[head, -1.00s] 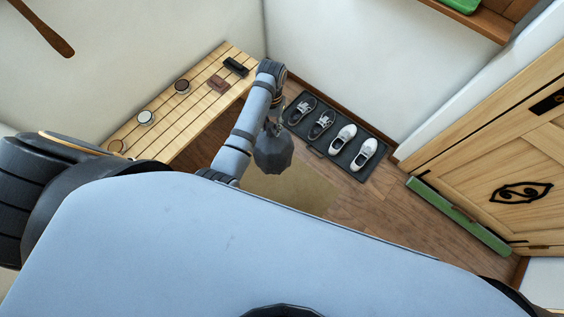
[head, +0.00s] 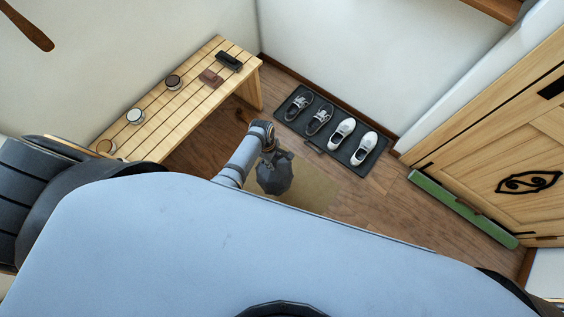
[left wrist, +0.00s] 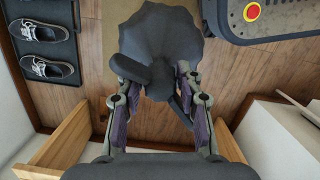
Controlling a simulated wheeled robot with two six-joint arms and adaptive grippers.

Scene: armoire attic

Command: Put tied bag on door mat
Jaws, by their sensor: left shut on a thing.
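The dark grey tied bag (head: 274,175) hangs from my left gripper (head: 267,150) in the head view, in front of the tan door mat (head: 318,187) on the wooden floor. Whether the bag touches the mat I cannot tell. In the left wrist view my left gripper (left wrist: 160,95) is shut on the knotted top of the bag (left wrist: 160,35). The mat shows as a tan strip (left wrist: 113,12) beside the bag there, and the bag hides part of it. My right gripper is not in view.
A slatted bench (head: 190,105) with tins and brushes stands on the left. A dark shoe tray (head: 313,148) with two pairs of shoes lies by the back wall. A green strip (head: 462,208) lies along the foot of the wooden door (head: 510,150). Bare floor surrounds the mat.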

